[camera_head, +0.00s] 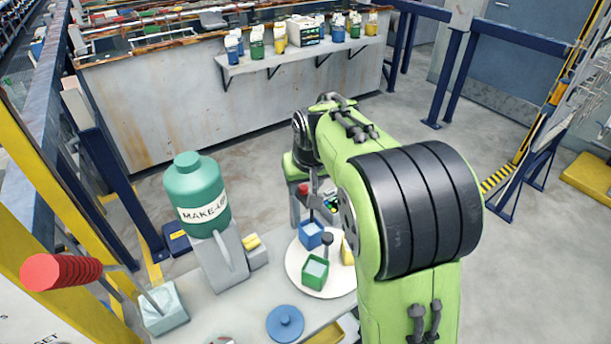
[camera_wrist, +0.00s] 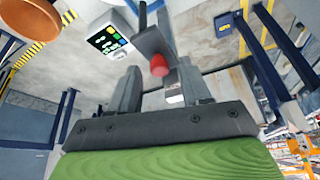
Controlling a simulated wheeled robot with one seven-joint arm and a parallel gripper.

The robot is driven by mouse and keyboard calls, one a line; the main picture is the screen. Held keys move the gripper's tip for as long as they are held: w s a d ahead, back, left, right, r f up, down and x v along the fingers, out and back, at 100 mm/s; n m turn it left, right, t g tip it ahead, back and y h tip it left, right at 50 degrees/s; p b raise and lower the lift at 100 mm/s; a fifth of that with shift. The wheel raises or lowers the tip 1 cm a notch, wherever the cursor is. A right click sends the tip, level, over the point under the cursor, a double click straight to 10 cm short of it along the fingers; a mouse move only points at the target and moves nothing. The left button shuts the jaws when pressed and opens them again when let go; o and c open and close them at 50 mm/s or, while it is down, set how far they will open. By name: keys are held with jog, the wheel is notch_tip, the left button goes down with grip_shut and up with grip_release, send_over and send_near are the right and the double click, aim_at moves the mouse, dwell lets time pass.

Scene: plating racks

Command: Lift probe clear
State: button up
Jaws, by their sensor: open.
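My gripper (camera_wrist: 163,85) is open in the wrist view, one grey finger on each side. A grey part with a red rounded end (camera_wrist: 159,66) shows between and beyond the fingers; I take it for the probe, but cannot tell whether a finger touches it. In the head view a red-topped piece (camera_head: 303,188) and the small screen (camera_head: 330,204) show just below my gripper. My arm hides part of this area. Blue (camera_head: 311,234) and green (camera_head: 315,272) square cups stand on a white round tray (camera_head: 293,262).
A teal make-up jug (camera_head: 197,190) on a grey stand is left of the tray. A blue lidded disc (camera_head: 285,323) lies in front. A red-handled lever (camera_head: 62,272) is at far left. A wall shelf (camera_head: 300,52) holds bottles at the back.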

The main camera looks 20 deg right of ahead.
jog(key=p+v, duration=0.3)
jog(key=v, duration=1.2)
jog(key=shift+r, duration=0.3)
jog(key=s+f, duration=0.3)
jog(key=s, duration=0.8)
jog(key=s+f+t, duration=0.1)
jog(key=s+f, duration=0.3)
jog(key=s, duration=0.7)
jog(key=shift+d+f, duration=0.3)
jog(key=shift+s, duration=0.1)
jog(key=shift+c, duration=0.5)
